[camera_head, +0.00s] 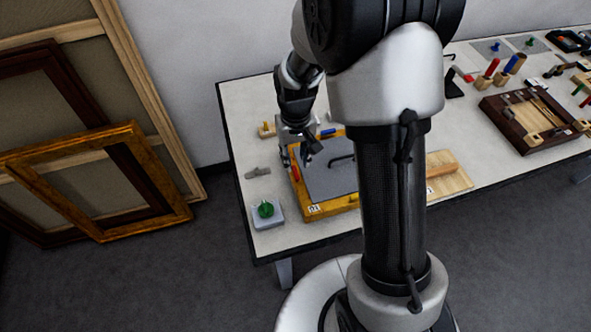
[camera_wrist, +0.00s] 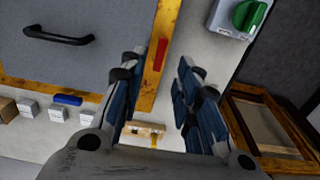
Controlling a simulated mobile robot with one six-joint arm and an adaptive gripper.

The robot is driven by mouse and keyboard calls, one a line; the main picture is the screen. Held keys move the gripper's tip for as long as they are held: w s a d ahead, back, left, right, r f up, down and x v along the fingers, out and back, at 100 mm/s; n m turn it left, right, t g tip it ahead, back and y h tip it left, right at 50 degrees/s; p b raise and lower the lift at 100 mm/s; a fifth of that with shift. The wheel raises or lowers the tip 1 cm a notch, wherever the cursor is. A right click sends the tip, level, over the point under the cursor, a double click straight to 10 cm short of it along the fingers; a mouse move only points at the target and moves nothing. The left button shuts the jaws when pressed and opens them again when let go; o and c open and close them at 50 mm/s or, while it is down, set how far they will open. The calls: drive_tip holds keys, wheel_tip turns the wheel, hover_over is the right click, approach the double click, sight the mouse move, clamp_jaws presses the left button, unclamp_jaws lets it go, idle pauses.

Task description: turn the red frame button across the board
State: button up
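The red frame button (camera_wrist: 160,54) is a small bar on the gold frame (camera_wrist: 168,22), lying lengthwise along the frame's edge in the wrist view. In the head view the red button (camera_head: 295,173) is on the frame's left side. The frame holds a grey board (camera_wrist: 90,62) with a black handle (camera_wrist: 60,38). My gripper (camera_wrist: 160,62) is open and empty, pointing down. In the wrist view the red button shows between its fingers, nearer the left one; I cannot tell the height gap. My gripper (camera_head: 299,155) is over the frame's left side in the head view.
A blue button (camera_wrist: 67,99) is on another frame side. A green knob on a grey box (camera_head: 267,213) stands near the table's front left corner. A grey piece (camera_head: 258,171) lies left of the frame. A wooden block (camera_wrist: 143,129) lies behind. My arm hides the frame's right part.

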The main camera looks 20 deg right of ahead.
sight(296, 172)
wheel_tip(296, 172, down, 6)
drive_tip(key=shift+r+b, duration=0.1)
drive_tip(key=shift+b, duration=0.45)
drive_tip(key=shift+c, duration=0.4)
clamp_jaws()
